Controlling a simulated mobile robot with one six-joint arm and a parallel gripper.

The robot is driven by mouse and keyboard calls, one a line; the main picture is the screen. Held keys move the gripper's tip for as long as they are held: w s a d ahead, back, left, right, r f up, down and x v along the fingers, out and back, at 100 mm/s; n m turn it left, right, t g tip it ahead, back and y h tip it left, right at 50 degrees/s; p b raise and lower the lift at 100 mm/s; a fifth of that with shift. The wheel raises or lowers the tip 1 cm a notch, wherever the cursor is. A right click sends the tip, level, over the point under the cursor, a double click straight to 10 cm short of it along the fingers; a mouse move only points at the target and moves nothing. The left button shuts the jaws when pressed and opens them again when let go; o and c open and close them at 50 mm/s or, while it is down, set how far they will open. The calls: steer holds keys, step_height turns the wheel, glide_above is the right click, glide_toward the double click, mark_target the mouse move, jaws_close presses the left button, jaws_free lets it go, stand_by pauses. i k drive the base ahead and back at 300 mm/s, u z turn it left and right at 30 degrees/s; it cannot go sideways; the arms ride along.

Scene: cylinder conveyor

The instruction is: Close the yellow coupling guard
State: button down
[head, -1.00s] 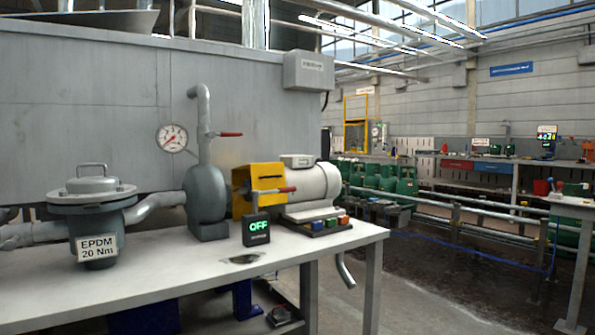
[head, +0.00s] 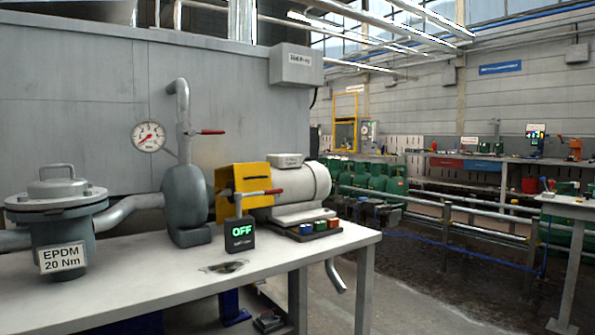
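The yellow coupling guard (head: 248,174) sits on the white bench between the grey round pump (head: 186,196) and the light grey motor (head: 302,184). Its yellow top panel and left side show. Part of the space below the panel is visible, and I cannot tell clearly how far it stands open. A red-handled lever (head: 274,192) crosses in front of the guard. My gripper is not in view.
The bench (head: 150,270) also carries a flanged pot (head: 58,215) labelled "EPDM 20 Nm" and a coloured button block (head: 306,230). A pressure gauge (head: 148,136) is behind. Open floor (head: 395,295) lies right of the bench. Low rails (head: 470,213) and green cylinders (head: 385,178) stand beyond.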

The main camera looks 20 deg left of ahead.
mark_target(246, 186)
steer(key=u, duration=0.95)
steer(key=k, duration=0.15)
steer(key=z, duration=2.3)
steer(key=k, duration=0.5)
steer(key=z, duration=1.15)
steer(key=k, duration=0.1)
steer(key=u, duration=3)
steer(key=i, duration=0.15)
steer(key=z, duration=0.05)
